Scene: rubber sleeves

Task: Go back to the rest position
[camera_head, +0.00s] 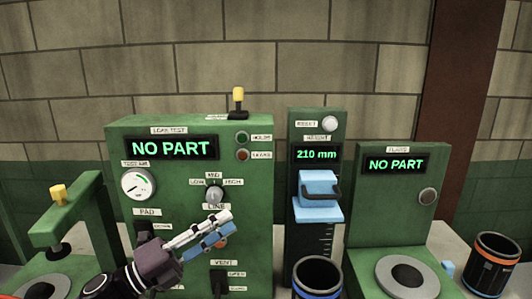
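My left gripper (222,227) reaches in from the lower left, in front of the green leak test machine (257,183). Its pale and blue fingers point up and to the right and lie close together. I cannot tell whether they are fully shut, and I see nothing held between them. The gripper hides part of the machine's lower panel near the pad and line labels. My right gripper is not in view.
A green height gauge (299,124) with a blue slide (318,212) reads 210 mm. A flare station (394,210) stands right of it. A green press frame (62,212) is at left.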

